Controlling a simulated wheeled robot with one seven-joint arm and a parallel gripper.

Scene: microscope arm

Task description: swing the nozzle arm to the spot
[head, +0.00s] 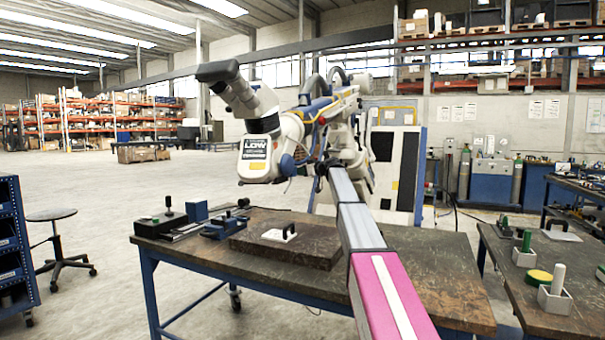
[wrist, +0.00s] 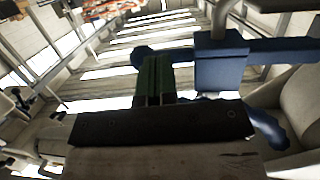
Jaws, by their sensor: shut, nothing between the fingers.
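The white jointed arm (head: 330,105) reaches out to the left over the bench and ends in a labelled white head (head: 258,155) with dark eyepieces (head: 218,71). I take it for the nozzle arm. No distinct nozzle tip can be made out. On the dark board below lies a pale plate with a black handle (head: 280,235); I cannot tell whether it marks the spot. In the wrist view, my gripper (wrist: 154,62) is shut and empty, its green fingers together. A blue block-like part (wrist: 222,72) is close to the right of them; contact cannot be told.
The dark board (head: 317,250) lies on the brown workbench (head: 430,265). A black box with a knob (head: 160,224) and blue fixtures stand at the bench's left. A second bench (head: 510,295) at right holds small parts. A stool (head: 60,245) stands left; the floor behind it is open.

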